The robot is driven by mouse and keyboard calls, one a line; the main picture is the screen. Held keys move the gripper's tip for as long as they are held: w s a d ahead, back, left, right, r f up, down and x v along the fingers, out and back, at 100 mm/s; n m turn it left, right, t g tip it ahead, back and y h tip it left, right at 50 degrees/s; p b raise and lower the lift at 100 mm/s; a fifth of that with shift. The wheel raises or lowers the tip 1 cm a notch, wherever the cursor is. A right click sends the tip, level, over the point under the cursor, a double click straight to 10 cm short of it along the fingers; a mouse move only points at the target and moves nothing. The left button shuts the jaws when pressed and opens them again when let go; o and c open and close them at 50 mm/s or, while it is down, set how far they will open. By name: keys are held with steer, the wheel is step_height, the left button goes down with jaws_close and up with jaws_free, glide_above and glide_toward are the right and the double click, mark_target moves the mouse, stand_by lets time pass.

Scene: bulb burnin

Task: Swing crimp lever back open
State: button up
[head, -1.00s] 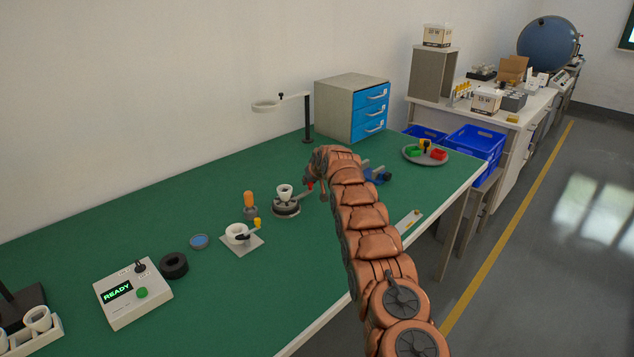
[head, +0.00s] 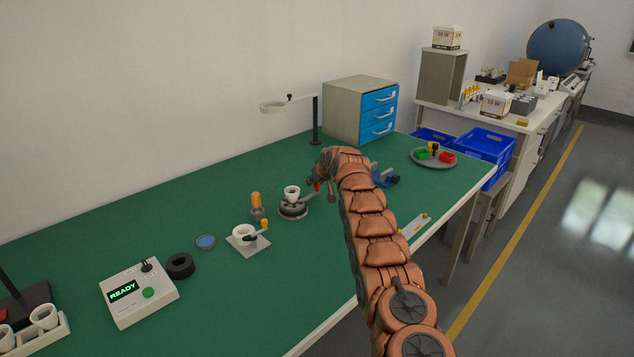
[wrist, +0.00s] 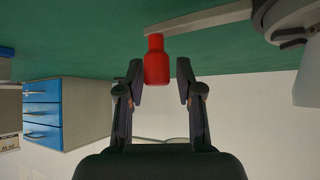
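The crimp lever (wrist: 205,19) is a flat grey bar with a red knob (wrist: 157,62) on its end. In the head view the lever (head: 310,196) sticks out to the right of a round dark crimp base (head: 293,209), which has a white cup (head: 292,191) on top. My gripper (wrist: 160,85) is open, with one finger on each side of the red knob and a narrow gap on both sides. In the head view my gripper (head: 319,182) is at the lever's outer end, partly hidden by my arm.
An orange-handled tool (head: 256,204) and a plate with a white ring (head: 244,240) stand left of the crimp base. A ring stand (head: 316,120) and a blue drawer cabinet (head: 360,110) are behind. Green bench (head: 210,290) in front is mostly clear.

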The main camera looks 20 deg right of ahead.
steer(key=shift+o, duration=0.9)
steer(key=shift+d, duration=0.1)
steer(key=shift+s+r, duration=0.15)
steer(key=shift+v, duration=0.8)
steer(key=shift+s+r, duration=0.25)
steer(key=shift+s, duration=0.05)
steer(key=v, duration=0.9)
steer(key=shift+s+r, duration=0.1)
